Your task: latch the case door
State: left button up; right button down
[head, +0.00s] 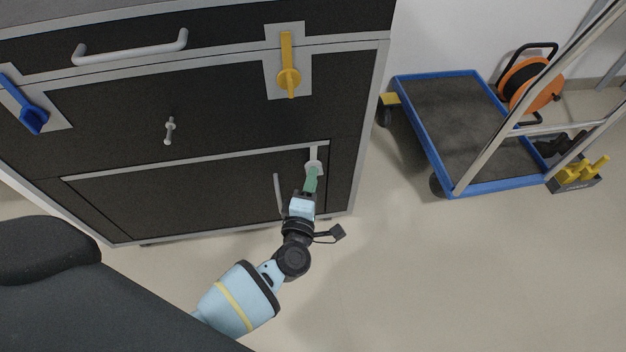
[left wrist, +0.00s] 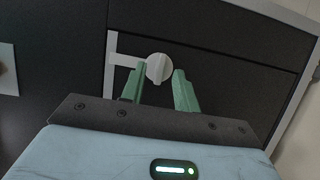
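The case door (head: 200,197) is the dark lower panel of the cabinet. It looks about flush with the front; a small gap I cannot judge. Its white latch (head: 314,162) sits near the door's upper right corner, with its lever pointing up to the light strip. In the left wrist view the latch shows as a round white hub (left wrist: 159,68) with a short lever toward the left. My left gripper (head: 312,177) is just below the latch in the head view. Its green fingers (left wrist: 160,83) are apart, with the hub seen just beyond the gap between their tips. My right gripper is out of view.
A grey bar handle (head: 278,194) stands left of my gripper. Higher up are a yellow latch (head: 288,75), a blue latch (head: 33,118), a small knob (head: 169,130) and a drawer handle (head: 130,49). A blue-rimmed trolley (head: 470,130) stands right; the floor between is clear.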

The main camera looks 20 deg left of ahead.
pick_arm(q)
jog(key=shift+w+a, duration=0.1)
jog(key=shift+w, duration=0.35)
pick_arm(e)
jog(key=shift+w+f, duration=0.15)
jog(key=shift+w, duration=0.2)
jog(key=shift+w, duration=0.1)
pick_arm(q)
grip_shut()
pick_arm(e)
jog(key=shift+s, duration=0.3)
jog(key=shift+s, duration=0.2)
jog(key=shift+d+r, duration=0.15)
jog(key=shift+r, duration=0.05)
